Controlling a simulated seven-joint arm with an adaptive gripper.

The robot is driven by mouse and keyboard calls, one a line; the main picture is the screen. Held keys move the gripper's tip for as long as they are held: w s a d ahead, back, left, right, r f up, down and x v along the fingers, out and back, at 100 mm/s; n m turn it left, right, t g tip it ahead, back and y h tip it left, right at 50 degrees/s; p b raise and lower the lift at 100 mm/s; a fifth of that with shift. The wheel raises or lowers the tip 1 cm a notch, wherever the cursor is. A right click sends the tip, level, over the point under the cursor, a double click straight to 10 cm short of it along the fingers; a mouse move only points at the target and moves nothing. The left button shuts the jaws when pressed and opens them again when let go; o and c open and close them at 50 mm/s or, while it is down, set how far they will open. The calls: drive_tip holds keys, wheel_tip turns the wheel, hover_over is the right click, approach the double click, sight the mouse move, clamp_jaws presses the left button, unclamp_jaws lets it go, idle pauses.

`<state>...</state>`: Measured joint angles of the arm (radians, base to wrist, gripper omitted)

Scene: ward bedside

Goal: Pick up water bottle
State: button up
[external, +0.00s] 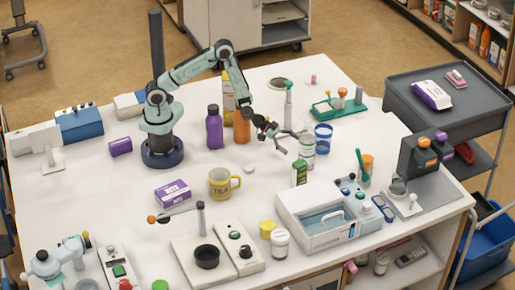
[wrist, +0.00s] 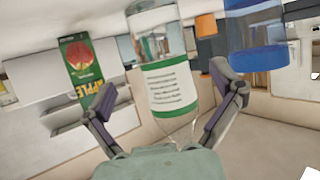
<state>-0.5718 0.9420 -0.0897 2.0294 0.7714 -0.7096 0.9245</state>
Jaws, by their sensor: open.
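The water bottle is clear with a white and green label (wrist: 168,88). The external view shows the bottle (external: 308,150) upright on the white table, just right of my gripper (external: 291,141). My gripper is open, low over the table, and has nothing clamped in it. Whether a finger touches the bottle cannot be told.
An orange bottle (external: 242,127) and a purple bottle (external: 214,127) stand left. A white device (external: 320,225) sits in front. The table's middle left is fairly clear.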

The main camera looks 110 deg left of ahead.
sight(307, 155)
drive_tip(key=x, duration=0.6)
drive_tip(key=shift+w+f, duration=0.2)
drive_tip(key=shift+w, duration=0.1)
drive_tip(key=c, duration=1.3)
